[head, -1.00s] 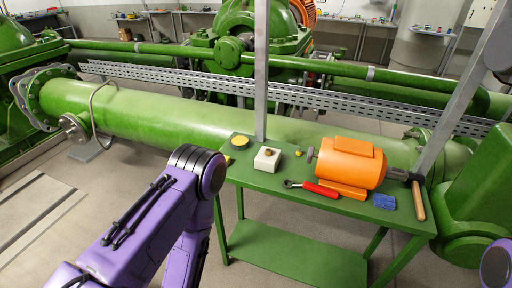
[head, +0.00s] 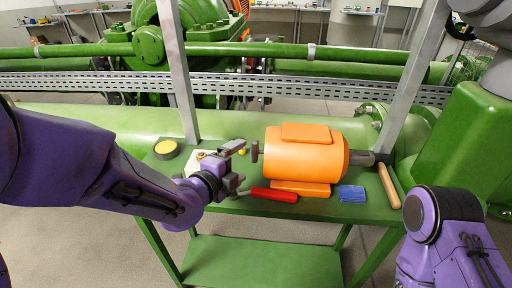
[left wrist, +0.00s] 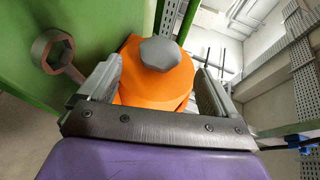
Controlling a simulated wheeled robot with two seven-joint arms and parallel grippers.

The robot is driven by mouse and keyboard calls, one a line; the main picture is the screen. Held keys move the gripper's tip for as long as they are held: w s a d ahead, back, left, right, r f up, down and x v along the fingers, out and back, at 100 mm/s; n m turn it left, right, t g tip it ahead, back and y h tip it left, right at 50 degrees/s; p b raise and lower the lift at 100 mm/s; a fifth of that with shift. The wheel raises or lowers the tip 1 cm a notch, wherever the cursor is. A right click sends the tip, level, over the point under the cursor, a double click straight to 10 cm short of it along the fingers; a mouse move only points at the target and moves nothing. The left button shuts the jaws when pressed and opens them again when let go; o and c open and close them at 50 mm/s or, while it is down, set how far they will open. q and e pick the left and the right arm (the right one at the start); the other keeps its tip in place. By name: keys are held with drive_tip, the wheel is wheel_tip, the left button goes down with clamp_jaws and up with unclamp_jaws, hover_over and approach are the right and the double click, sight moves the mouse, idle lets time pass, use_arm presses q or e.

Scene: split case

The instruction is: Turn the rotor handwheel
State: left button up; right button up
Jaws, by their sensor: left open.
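The orange motor (head: 306,153) lies on the green bench. The grey rotor handwheel (head: 254,152) sticks out on a short shaft from its left end. In the left wrist view the handwheel (left wrist: 160,53) is a grey, many-sided knob in front of the orange body (left wrist: 150,90). My left gripper (head: 241,165) is just left of the handwheel, pointing at it, with its fingers apart and nothing held. In the left wrist view the handwheel appears between the open fingers (left wrist: 160,80), apart from both. My right arm shows at the lower right, but its gripper is out of view.
A red-handled wrench (head: 274,195) lies in front of the motor. A blue block (head: 351,194) and a wooden-handled hammer (head: 388,186) lie to the right. A yellow-topped disc (head: 166,148) and a partly hidden white block (head: 194,158) are at the left. Grey posts (head: 178,75) rise behind the bench.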

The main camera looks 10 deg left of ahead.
sight(254, 152)
use_arm(q)
drive_tip(key=x, duration=0.8)
drive_tip(key=shift+w+d+p, duration=0.2)
drive_tip(key=shift+w+p, duration=0.15)
drive_tip(key=shift+p, duration=0.05)
drive_tip(key=shift+f, duration=0.1)
drive_tip(key=c, duration=1)
drive_tip(key=shift+o, duration=0.2)
drive_tip(key=shift+p, duration=0.6)
drive_tip(key=n+g+p, duration=0.1)
drive_tip(key=g+p, duration=0.1)
drive_tip(key=p, duration=0.4)
drive_tip(key=g+y+p, duration=0.1)
drive_tip(key=g+p, duration=0.2)
drive_tip(key=p, duration=0.3)
drive_tip(key=shift+r+n+p, duration=0.2)
drive_tip(key=shift+n+p, duration=0.2)
drive_tip(key=shift+f+g+p, duration=0.35)
drive_tip(key=shift+g+p, duration=0.35)
drive_tip(key=shift+p, duration=0.35)
